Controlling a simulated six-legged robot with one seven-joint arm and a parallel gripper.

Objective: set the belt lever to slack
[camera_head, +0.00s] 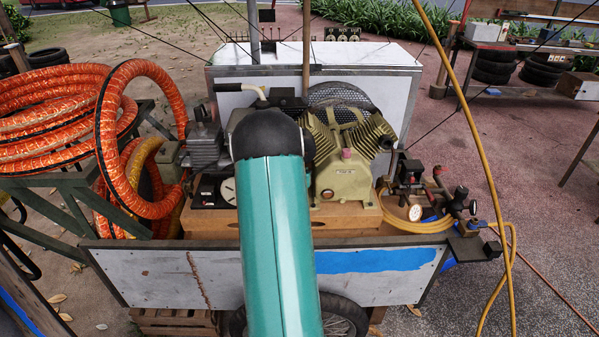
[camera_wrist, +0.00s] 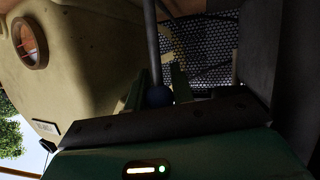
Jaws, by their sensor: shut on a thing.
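In the wrist view, my gripper (camera_wrist: 157,88) is shut on the belt lever (camera_wrist: 153,45), at its dark blue ball knob. The knob sits between the two green fingers, close to the dark palm. The grey rod runs up the picture from it; its far end is in shadow. The tan compressor (camera_head: 345,168) stands on the cart in the head view, and its body (camera_wrist: 85,60) fills the wrist view's left. The black mesh belt guard (camera_head: 342,96) lies behind it and also shows in the wrist view (camera_wrist: 212,48). My arm hides the gripper and lever in the head view. I see no slack marking.
A bent pale handle with a black grip (camera_head: 230,87) stands just behind my arm. Gauges and valves (camera_head: 415,205) crowd the cart's right end. Orange hoses (camera_head: 65,105) are piled at the left. A yellow hose (camera_head: 475,130) hangs at the right. Paving at right is fairly open.

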